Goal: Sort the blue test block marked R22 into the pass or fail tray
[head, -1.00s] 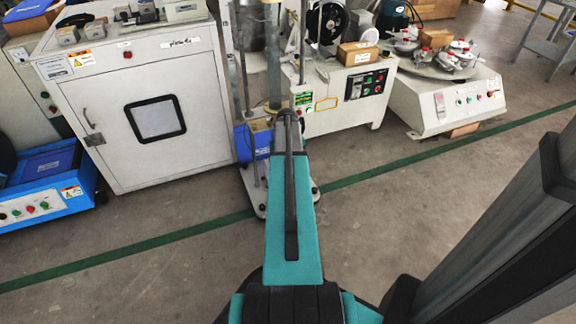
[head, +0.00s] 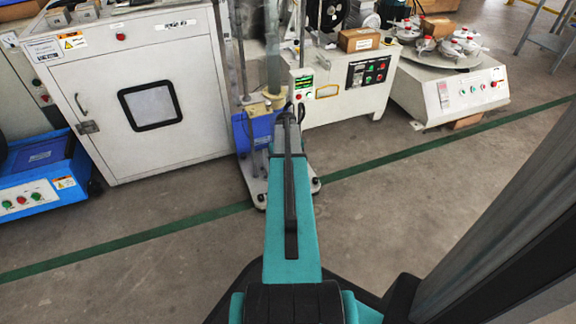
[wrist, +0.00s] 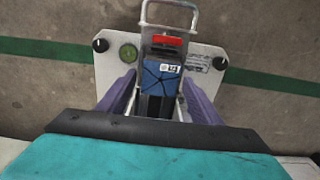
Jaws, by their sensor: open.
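In the wrist view a blue block (wrist: 160,75) with dark crack-like lines on its top and a small white label sits on a small test machine. The label's writing is too small to read. My gripper (wrist: 158,84) is open, with one purple-grey finger on each side of the block. I cannot tell whether either finger touches it. In the head view my arm hides the fingers and the block. I make out no pass or fail tray in either view.
A red part (wrist: 167,41) and a metal handle frame lie just beyond the block. The machine's white base (wrist: 205,62) carries a round gauge (wrist: 128,52) and black knobs. In the head view a white cabinet (head: 190,80) and a turntable machine (head: 455,92) flank the spot. Bare floor lies in front.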

